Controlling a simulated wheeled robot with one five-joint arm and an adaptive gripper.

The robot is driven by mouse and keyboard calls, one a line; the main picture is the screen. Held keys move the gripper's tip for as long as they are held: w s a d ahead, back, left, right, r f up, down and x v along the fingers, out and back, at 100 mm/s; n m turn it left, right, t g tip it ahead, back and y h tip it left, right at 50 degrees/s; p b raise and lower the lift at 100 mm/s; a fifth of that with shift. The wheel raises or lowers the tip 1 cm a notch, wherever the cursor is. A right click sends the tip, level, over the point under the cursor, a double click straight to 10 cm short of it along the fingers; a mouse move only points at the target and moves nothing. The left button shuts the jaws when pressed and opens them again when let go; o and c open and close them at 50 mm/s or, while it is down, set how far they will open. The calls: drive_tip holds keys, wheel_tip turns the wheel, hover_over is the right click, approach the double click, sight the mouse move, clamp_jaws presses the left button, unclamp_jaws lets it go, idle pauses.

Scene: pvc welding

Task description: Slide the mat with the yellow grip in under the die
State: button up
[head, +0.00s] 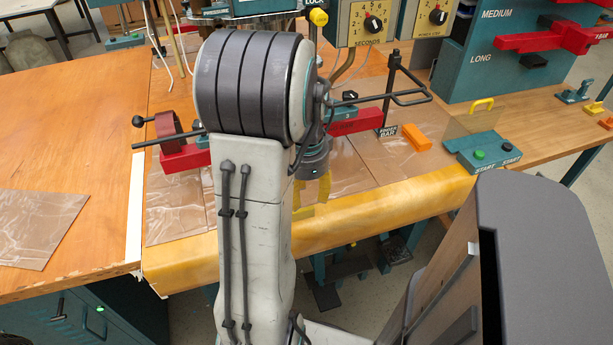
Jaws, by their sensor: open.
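A translucent mat (458,124) with a raised yellow grip (482,104) lies at the right of the work table, behind the start-button box. The die is at the press in the middle; the red bar (355,121) shows right of my arm, and more red (185,159) shows left of it. My arm hides the part between. My gripper (314,195) points down over the table's front, left of the mat and apart from it. It is open, with yellow parts showing below the dark wrist. My arm hides much of it, and I see nothing held.
Clear sheets (175,212) lie on the table beside and behind my arm. An orange block (417,137) sits left of the start-button box (483,152). A black rod handle (400,96) sticks out at the right. A rounded yellow edge (400,204) runs along the front.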

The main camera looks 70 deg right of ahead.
drive_tip(key=shift+r, duration=2.85)
drive_tip(key=a+f+n, duration=0.3)
drive_tip(key=a+n, duration=0.2)
drive_tip(key=n, duration=0.6)
drive_tip(key=w+a+r+n+t+p, duration=0.1)
drive_tip(key=w+a+r+n+p, duration=0.2)
drive_tip(key=a, duration=0.6)
drive_tip(key=w+a+r+n+t+p, duration=0.1)
drive_tip(key=w+a+r+n+p, duration=0.2)
drive_tip(key=w+a+r+n, duration=0.3)
drive_tip(key=w+a+r+n+t+p, duration=0.1)
drive_tip(key=w+a+r+n+p, duration=0.2)
drive_tip(key=a+n, duration=0.5)
drive_tip(key=shift+w+a+r+n, duration=0.4)
drive_tip(key=shift+w+a+r, duration=0.4)
drive_tip(key=shift+a+r, duration=1.1)
drive_tip(key=shift+o, duration=0.4)
drive_tip(key=shift+a+f, duration=0.35)
drive_tip(key=shift+f, duration=0.2)
